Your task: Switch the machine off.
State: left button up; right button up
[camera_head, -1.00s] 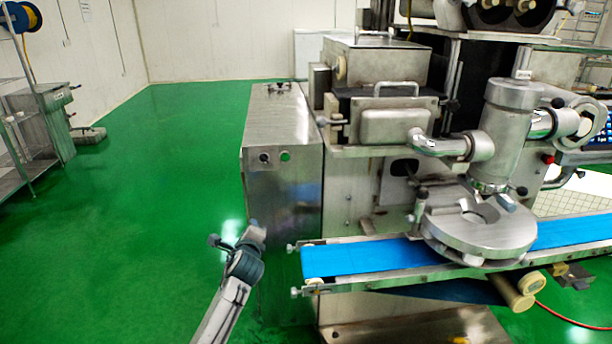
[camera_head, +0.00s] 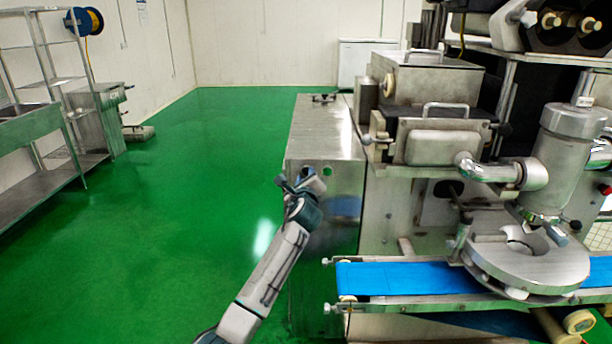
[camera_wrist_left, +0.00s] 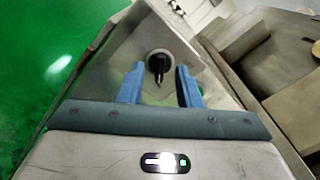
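The machine's steel cabinet (camera_head: 335,130) stands left of the blue conveyor. My left gripper (camera_head: 303,180) is at the upper front of this cabinet and hides the dark switch in the head view. In the left wrist view, a black rotary switch (camera_wrist_left: 158,65) on a round plate sits on the metal panel. The two blue fingers of my left gripper (camera_wrist_left: 159,78) are open, one on each side of the switch in the picture. I cannot tell whether they touch it. My right gripper is not in view.
The blue conveyor belt (camera_head: 410,278) and the round steel forming head (camera_head: 530,262) stand to the right. Steel shelving (camera_head: 45,185) stands far left. The green floor (camera_head: 190,200) between shelving and cabinet is clear.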

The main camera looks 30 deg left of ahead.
pick_arm(q)
jog(key=shift+w+a, duration=0.25)
jog(key=shift+w, duration=0.15)
grip_shut()
